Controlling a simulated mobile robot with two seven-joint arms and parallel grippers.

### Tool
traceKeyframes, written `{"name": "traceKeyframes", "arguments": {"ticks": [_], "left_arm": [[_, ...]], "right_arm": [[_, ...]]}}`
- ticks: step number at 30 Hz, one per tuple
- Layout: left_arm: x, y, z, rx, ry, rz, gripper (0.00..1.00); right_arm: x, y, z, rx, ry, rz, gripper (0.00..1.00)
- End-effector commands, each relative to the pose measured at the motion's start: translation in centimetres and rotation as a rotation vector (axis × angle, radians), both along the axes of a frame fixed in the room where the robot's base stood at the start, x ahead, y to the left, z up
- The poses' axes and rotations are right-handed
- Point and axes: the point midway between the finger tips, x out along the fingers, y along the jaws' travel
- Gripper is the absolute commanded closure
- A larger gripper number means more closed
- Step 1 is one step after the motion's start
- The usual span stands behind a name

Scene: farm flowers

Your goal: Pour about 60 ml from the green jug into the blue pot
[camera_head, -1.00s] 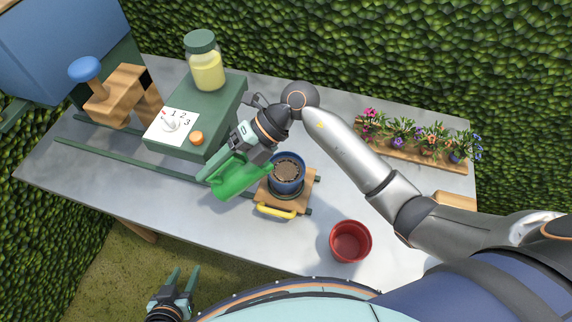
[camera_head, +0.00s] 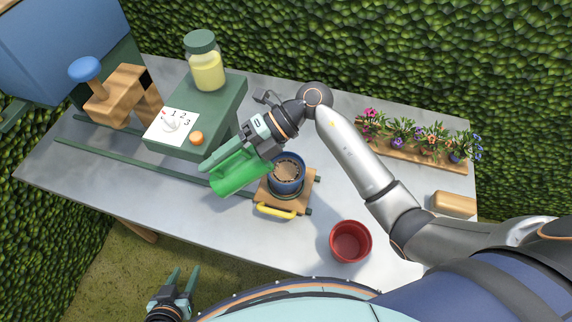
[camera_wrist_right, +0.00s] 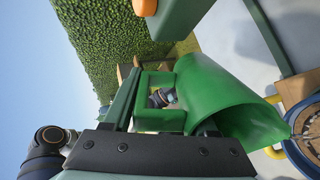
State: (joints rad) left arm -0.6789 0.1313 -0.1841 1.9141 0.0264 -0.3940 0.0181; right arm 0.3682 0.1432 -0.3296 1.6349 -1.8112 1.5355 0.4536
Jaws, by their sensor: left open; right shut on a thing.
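The green jug (camera_head: 240,176) is held tipped over on its side just left of the blue pot (camera_head: 287,187). My right gripper (camera_head: 214,162) is shut on the jug's handle. In the right wrist view the jug (camera_wrist_right: 225,95) has its open mouth toward the pot (camera_wrist_right: 299,88), close to the rim. I see no clear stream of liquid. The pot holds brown soil and stands upright on a small wooden carriage (camera_head: 268,200) with a yellow handle. My left gripper (camera_head: 183,275) is open and empty, off the table's front edge.
A green box with a numbered dial (camera_head: 174,122) stands left, with a jar of yellow contents (camera_head: 207,70) on it. A red pot (camera_head: 350,242) stands front right. A flower planter (camera_head: 410,156) and wooden block (camera_head: 454,204) are at right. Green rails (camera_head: 130,162) run left.

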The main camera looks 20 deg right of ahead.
Motion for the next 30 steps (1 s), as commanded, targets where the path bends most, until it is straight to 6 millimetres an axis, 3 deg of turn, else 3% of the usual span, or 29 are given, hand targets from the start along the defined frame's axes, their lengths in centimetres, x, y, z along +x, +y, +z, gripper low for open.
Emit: {"name": "traceKeyframes", "arguments": {"ticks": [30], "left_arm": [[0.01, 0.00, 0.01, 0.000, 0.000, 0.000, 0.53]], "right_arm": [[0.06, -0.31, 0.49, 0.046, 0.005, -0.001, 1.00]]}}
